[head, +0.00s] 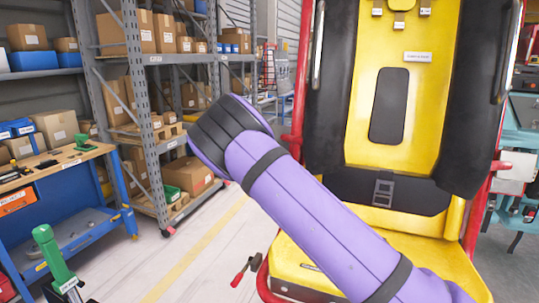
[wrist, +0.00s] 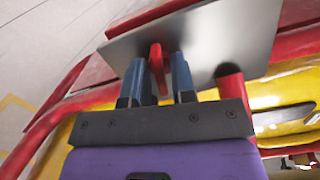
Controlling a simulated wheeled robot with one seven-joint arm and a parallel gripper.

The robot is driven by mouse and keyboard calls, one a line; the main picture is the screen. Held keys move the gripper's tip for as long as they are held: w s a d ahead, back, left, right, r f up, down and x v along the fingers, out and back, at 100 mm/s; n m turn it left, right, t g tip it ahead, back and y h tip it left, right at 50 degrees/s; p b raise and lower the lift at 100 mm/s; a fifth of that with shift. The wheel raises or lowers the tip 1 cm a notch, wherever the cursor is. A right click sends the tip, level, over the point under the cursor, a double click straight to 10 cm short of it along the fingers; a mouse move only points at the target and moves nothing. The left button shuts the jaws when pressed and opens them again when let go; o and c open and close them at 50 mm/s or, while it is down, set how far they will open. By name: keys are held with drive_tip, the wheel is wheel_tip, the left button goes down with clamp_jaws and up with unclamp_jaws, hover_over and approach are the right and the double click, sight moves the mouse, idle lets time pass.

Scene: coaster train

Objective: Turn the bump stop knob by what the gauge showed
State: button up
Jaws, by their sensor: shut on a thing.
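In the wrist view my gripper (wrist: 159,70) has its two blue-grey fingers on either side of a narrow red knob (wrist: 156,55) and is shut on it. The red knob stands in front of a flat grey metal plate (wrist: 220,42). How far the knob is turned, and any marks on it, cannot be made out. My gripper does not show in the head view, where my purple arm crosses the middle. No gauge reading is visible in either view.
A yellow and black coaster seat (head: 405,110) with red side bars fills the right. A red tube (wrist: 230,88) stands close right of my fingers. A blue workbench (head: 75,235) and shelves of boxes (head: 160,52) stand left. The floor between is mostly clear.

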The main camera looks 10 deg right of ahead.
drive_tip(key=shift+a+f, duration=0.1)
drive_tip(key=shift+a, duration=0.05)
drive_tip(key=o, duration=0.6)
drive_tip(key=shift+o, duration=0.2)
drive_tip(key=shift+s, duration=0.1)
drive_tip(key=v, duration=1)
drive_tip(key=shift+s+a, duration=0.15)
drive_tip(key=shift+s, duration=0.15)
